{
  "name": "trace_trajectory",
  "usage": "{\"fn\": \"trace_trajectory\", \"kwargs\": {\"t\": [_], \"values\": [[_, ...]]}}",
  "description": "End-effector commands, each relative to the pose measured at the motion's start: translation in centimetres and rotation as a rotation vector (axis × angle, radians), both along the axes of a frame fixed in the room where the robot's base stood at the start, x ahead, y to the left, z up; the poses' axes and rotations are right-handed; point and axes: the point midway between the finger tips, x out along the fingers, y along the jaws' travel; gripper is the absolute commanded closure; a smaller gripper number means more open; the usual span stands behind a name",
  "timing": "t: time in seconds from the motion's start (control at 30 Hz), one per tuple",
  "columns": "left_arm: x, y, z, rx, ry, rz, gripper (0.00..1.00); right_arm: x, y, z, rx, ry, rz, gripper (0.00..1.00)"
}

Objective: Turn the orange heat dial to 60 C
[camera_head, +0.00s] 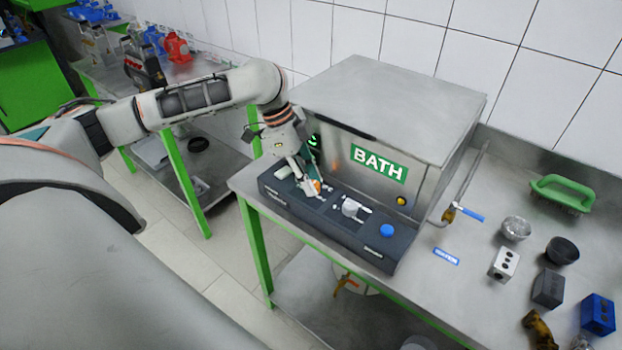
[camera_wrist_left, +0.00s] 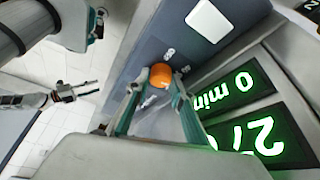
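The orange heat dial (camera_wrist_left: 161,76) sits on the dark control panel (camera_head: 348,237) at the front of the bath. In the head view it is a small orange spot (camera_head: 317,186), mostly covered by my left gripper (camera_head: 310,188). In the left wrist view the two fingers of the left gripper (camera_wrist_left: 160,80) stand on either side of the dial and look closed on it. The dial's scale and pointer cannot be read. A green display (camera_wrist_left: 258,139) shows digits that look like 27, partly cut off. My right gripper (camera_wrist_left: 85,90) shows small in the left wrist view, fingers apart and empty.
The steel bath housing (camera_head: 390,105) rises close behind the panel. A white switch plate (camera_wrist_left: 209,20), a blue button (camera_head: 386,230) and a second display reading 0 min (camera_wrist_left: 240,92) are nearby. A valve handle (camera_head: 468,212) and several loose parts lie on the right.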

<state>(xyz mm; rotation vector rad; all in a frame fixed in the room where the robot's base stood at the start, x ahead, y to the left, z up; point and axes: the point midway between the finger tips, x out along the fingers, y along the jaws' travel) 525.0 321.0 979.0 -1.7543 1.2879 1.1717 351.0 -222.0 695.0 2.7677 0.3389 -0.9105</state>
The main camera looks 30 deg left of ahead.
Motion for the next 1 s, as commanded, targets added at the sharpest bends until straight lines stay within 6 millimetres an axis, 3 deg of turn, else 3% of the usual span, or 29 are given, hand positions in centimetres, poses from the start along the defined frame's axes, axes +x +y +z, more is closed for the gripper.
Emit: {"fn": "trace_trajectory", "kwargs": {"t": [0.03,0.07,0.63,1.0], "values": [[-0.04,0.08,-0.08,0.003,0.001,0.0,0.67,0.01,0.06,0.01,0.002,0.0,-0.001,0.6],[-0.04,0.08,-0.08,0.003,0.001,0.0,0.6,0.02,0.07,0.01,0.002,0.0,-0.001,0.6],[-0.05,0.03,-0.04,0.002,0.0,0.027,0.6,-0.06,-0.14,-0.07,-0.004,0.001,0.002,0.6],[-0.26,-0.13,-0.03,0.0,-0.001,0.314,0.6,-0.02,-0.12,-0.02,-0.003,0.0,0.002,0.6]]}}
